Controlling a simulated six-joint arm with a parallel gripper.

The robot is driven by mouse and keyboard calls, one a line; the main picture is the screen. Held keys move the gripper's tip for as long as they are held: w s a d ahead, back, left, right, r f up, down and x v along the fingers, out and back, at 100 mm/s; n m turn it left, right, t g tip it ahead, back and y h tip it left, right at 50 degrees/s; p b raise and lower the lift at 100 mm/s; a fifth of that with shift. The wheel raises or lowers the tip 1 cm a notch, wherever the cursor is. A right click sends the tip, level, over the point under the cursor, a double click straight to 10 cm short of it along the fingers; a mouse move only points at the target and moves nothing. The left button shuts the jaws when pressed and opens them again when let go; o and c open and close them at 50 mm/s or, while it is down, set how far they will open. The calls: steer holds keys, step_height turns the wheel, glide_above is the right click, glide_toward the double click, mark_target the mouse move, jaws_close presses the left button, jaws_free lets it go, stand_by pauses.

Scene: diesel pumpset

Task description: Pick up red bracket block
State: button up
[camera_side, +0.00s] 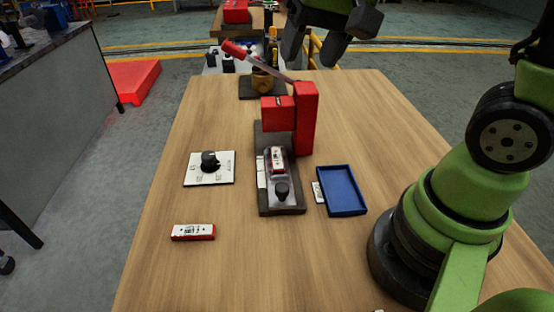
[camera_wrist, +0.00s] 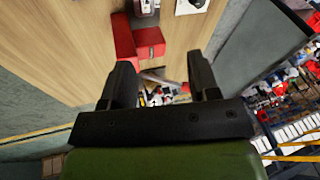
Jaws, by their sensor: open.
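The red bracket block (camera_side: 306,115) stands upright on a dark base plate (camera_side: 279,204) in the middle of the wooden table. It has a tall column and a shorter box part reaching left. In the wrist view the red block (camera_wrist: 149,42) shows beyond my fingertips, near the top centre. My gripper (camera_side: 314,48) is open and empty, high above the far end of the table, behind and above the block. Both dark fingers show apart in the wrist view (camera_wrist: 160,66), with nothing between them. They do not touch the block.
A lever with a red handle (camera_side: 236,49) rises behind the block from a brass fitting (camera_side: 262,80). A blue tray (camera_side: 342,191) lies right of the base plate. A knob plate (camera_side: 209,167) and a red-and-white block (camera_side: 193,232) lie left. The table's front left is mostly clear.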

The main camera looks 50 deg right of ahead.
steer(key=w+d+f+m+g, duration=0.2)
steer(key=w+f, duration=0.4)
steer(key=f, duration=0.2)
steer(key=g, duration=0.2)
glide_above(277, 156)
steer(key=shift+h, duration=0.4)
steer(key=f, duration=1)
steer(key=shift+s+d+f, duration=0.2)
steer(key=shift+s+d, duration=0.05)
steer(key=shift+d, duration=0.1)
steer(key=shift+w+a+f, duration=0.1)
steer(key=shift+a+f, duration=0.05)
steer(key=shift+f, duration=0.9)
steer(key=shift+w+a+f, duration=0.1)
steer(key=shift+f, duration=0.9)
steer(key=shift+w+a+f, duration=0.1)
steer(key=shift+a+f, duration=0.05)
steer(key=shift+f, duration=0.9)
jaws_close()
